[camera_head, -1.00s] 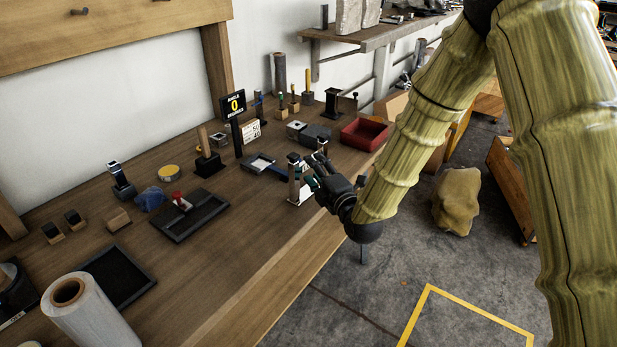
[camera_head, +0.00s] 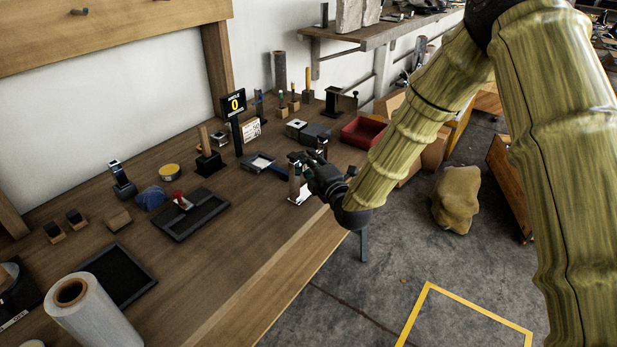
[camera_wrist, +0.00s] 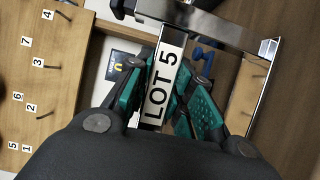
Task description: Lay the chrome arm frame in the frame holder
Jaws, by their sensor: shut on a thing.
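My gripper (camera_head: 311,172) is over the front part of the workbench. In the wrist view its green-padded fingers (camera_wrist: 168,92) are shut on the chrome arm frame (camera_wrist: 225,32), at the bar with a white "LOT 5" label. The frame's shiny bars extend past the fingers, to the top and right of that view. In the head view the chrome frame (camera_head: 294,178) shows partly as a reflective upright beside the gripper; the gripper hides some of it. I cannot tell for certain which bench item is the frame holder.
A dark tray (camera_head: 166,224) with a red-handled item and another dark tray (camera_head: 116,278) lie left.

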